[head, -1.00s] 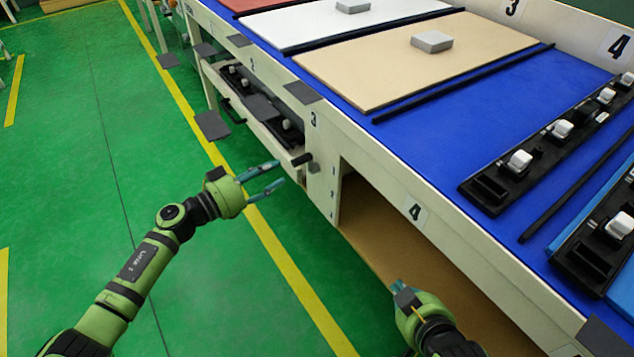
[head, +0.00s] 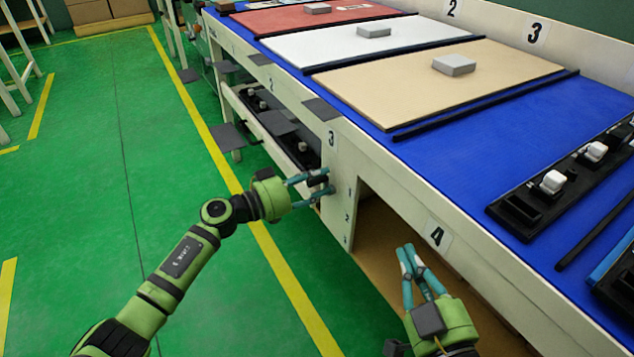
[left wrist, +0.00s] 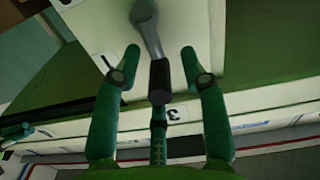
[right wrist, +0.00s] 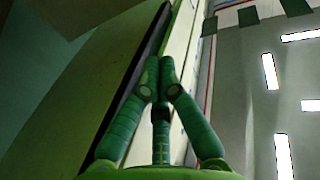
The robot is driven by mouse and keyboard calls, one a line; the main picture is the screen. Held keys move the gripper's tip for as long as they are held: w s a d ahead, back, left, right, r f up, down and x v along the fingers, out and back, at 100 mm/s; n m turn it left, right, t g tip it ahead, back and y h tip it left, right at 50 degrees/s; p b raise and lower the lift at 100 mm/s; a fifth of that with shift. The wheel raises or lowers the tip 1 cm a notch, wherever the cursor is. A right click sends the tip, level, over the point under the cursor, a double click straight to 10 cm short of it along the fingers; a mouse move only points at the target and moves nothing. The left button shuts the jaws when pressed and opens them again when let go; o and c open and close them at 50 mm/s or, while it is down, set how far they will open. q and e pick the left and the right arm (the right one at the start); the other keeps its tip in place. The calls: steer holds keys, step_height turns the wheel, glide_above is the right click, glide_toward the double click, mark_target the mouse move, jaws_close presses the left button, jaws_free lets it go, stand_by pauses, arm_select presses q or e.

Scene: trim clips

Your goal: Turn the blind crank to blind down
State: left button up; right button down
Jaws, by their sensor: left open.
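The blind crank, a grey metal arm with a black cylindrical handle (left wrist: 160,80), is mounted on the white end panel (head: 342,195) of the workbench. My left gripper (head: 326,181) is open beside that panel. In the left wrist view its fingers (left wrist: 160,58) stand on either side of the black handle, with a gap on both sides. In the head view the handle (head: 317,180) shows as a dark knob between the fingers, partly hidden. My right gripper (head: 407,248) is shut and empty in front of the bench's open bay; its fingertips meet in the right wrist view (right wrist: 160,72).
The bench's blue top (head: 480,150) carries a beige board (head: 400,95), a white board (head: 330,50) and black clip racks (head: 560,190). Dark flat plates (head: 228,136) stick out from the bench's front.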

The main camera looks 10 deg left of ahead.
arm_select(q)
steer(key=shift+w+d, duration=0.1)
steer(key=shift+d, duration=0.1)
arm_select(e)
steer(key=shift+s+a+r, duration=0.1)
steer(key=shift+a+r, duration=0.05)
steer(key=shift+r, duration=0.3)
arm_select(q)
steer(key=shift+c, duration=0.4)
jaws_close()
steer(key=shift+a, duration=0.1)
steer(key=shift+r, duration=0.1)
